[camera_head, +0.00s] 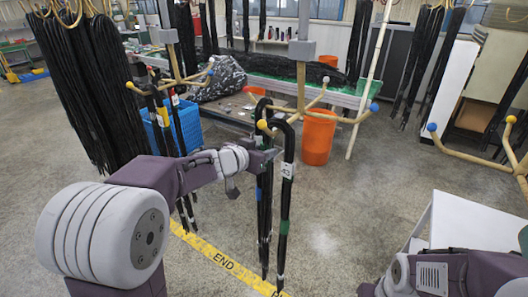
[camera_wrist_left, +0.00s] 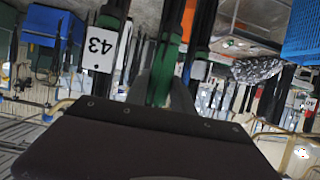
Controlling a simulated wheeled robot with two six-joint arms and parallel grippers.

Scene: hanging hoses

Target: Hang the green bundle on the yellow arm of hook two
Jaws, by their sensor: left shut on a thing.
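The green-banded bundle of black hose (camera_head: 284,205) hangs upright in the middle of the head view, with a white tag reading 43. My left gripper (camera_head: 266,158) is shut on it below its top bend; in the left wrist view the green band (camera_wrist_left: 165,72) lies between the fingers. The bundle's top bend is at the yellow-tipped arm (camera_head: 262,124) of the middle hook (camera_head: 300,100). I cannot tell whether the arm bears its weight. No hook number is readable. My right gripper is not in view; only part of that arm shows at bottom right.
Another hook with black bundles (camera_head: 165,125) stands to the left, by a blue crate (camera_head: 188,125). An orange bucket (camera_head: 318,138) is behind the middle hook. A right hook (camera_head: 470,155) and a white surface (camera_head: 470,222) are at right. Floor in front is open.

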